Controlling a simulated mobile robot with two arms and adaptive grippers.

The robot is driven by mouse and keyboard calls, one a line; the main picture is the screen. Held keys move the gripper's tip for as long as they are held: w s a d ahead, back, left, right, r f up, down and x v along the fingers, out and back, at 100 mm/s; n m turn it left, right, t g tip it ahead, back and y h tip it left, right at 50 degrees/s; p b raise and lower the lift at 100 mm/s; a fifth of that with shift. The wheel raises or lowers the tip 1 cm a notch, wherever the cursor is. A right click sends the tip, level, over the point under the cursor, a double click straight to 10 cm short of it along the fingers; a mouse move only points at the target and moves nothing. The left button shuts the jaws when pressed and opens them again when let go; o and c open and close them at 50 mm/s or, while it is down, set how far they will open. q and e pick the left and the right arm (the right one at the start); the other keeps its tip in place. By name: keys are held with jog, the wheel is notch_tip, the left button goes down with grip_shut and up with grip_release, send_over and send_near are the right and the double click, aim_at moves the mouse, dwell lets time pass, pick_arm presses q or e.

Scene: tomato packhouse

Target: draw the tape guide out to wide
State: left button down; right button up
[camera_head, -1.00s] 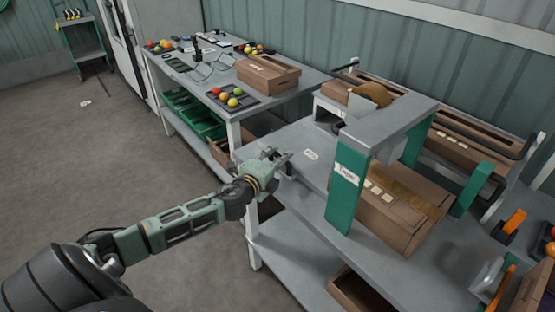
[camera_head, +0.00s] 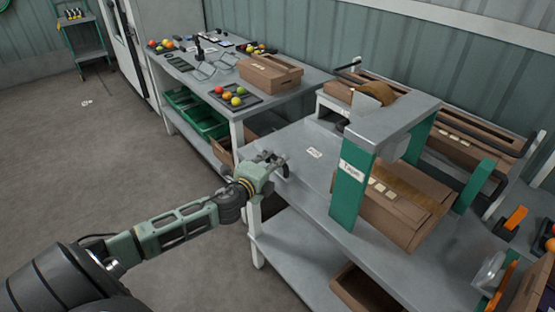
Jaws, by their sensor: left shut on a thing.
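The tape machine (camera_head: 352,187) is a green and grey arch on the grey bench, with a "Tape" label on its near leg. A brown carton (camera_head: 400,218) sits under the arch. My left gripper (camera_head: 279,162) is at the bench's left edge, shut on a small dark upright handle (camera_head: 286,170), which I take to be the tape guide's. The fingers partly hide it, and its link to the bench is not clear. A small white label (camera_head: 314,152) lies on the bench top just right of the gripper. My right gripper is not in view.
A second table (camera_head: 190,75) behind holds trays of tomatoes and a closed carton (camera_head: 270,73), with green crates (camera_head: 205,123) below. An open carton (camera_head: 365,290) is on the bench's lower shelf.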

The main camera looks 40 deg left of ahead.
pick_arm(q)
jog(key=shift+s+f, duration=0.15)
jog(key=c, duration=1.7)
grip_release()
jog(key=shift+a, duration=0.1)
jog(key=v, duration=1.2)
